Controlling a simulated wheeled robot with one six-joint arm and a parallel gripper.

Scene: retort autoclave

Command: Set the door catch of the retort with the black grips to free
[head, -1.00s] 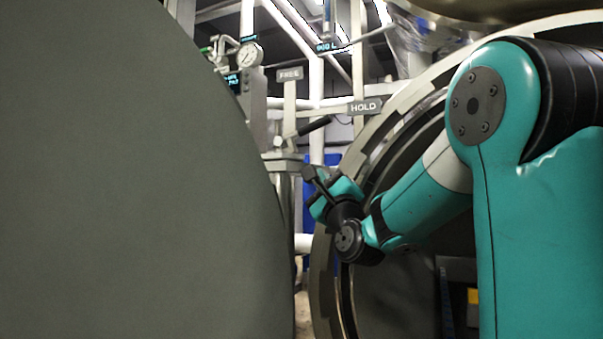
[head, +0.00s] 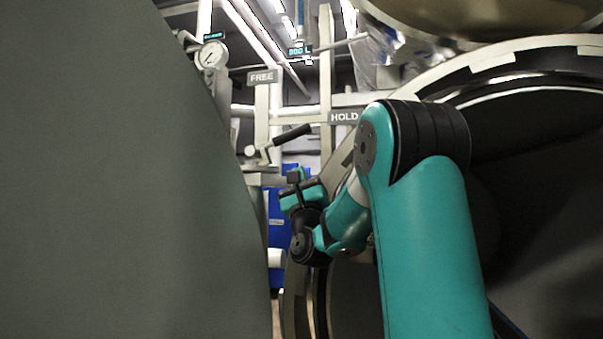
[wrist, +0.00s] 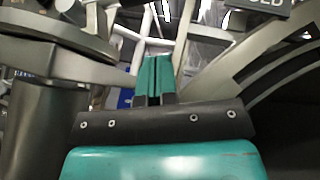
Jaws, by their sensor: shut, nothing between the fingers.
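The door catch is a lever with a black grip (head: 292,134) in the head view. It slopes up to the right from its pivot on a grey post, with its tip towards the HOLD sign (head: 343,117). The FREE sign (head: 262,77) stands above the pivot on an upright. My gripper (head: 299,182) is below the lever, apart from it in the picture. In the wrist view its teal fingers (wrist: 159,65) are together and hold nothing. The HOLD sign shows partly at the top right of the wrist view (wrist: 265,4).
A large grey-green round surface (head: 110,190) fills the left of the head view. The open retort's pale rim (head: 500,62) curves behind my arm at the right. A pressure gauge (head: 211,55) and pipes stand behind. The gap between is narrow.

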